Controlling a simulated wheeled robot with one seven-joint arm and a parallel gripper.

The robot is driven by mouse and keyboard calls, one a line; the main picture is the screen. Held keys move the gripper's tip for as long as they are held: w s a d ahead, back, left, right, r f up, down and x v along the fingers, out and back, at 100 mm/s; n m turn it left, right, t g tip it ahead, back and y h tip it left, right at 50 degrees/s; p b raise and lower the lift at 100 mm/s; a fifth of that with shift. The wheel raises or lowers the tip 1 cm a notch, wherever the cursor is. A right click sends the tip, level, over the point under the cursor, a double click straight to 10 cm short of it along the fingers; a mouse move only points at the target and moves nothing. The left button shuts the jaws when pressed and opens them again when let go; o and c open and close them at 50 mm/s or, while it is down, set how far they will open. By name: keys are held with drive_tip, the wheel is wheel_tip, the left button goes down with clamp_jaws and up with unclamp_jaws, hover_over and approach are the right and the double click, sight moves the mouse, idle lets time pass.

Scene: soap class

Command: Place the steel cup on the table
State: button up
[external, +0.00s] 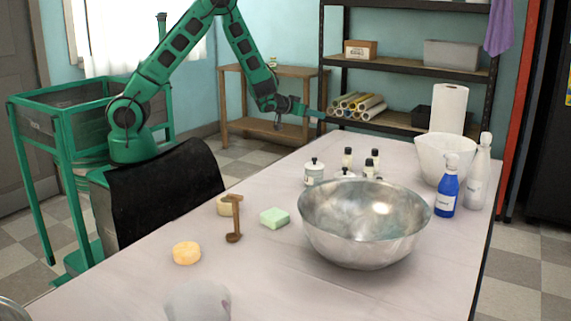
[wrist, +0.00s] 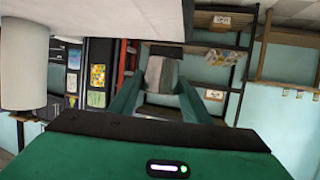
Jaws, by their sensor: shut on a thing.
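My gripper (external: 312,113) is held out over the far left edge of the table (external: 120,275) in the external view, with its green fingers pointing right. In the wrist view, the two green fingers close on a grey, blocky-looking thing (wrist: 162,71) at their tips. It is likely the steel cup, but its shape is not clear. In the external view I cannot make out a cup at the gripper. A large steel bowl (external: 345,240) stands on the table, apart from the gripper.
A pale rounded thing (external: 197,301) is at the front. The left front tabletop is mostly clear.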

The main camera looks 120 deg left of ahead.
hover_over(325, 150)
drive_tip(key=f, duration=0.4)
drive_tip(key=shift+s+a+f, duration=0.15)
drive_tip(key=shift+a+f, duration=0.1)
drive_tip(key=shift+f, duration=2.15)
drive_tip(key=o, duration=1)
drive_tip(key=shift+f, duration=0.1)
drive_tip(key=v, duration=1.2)
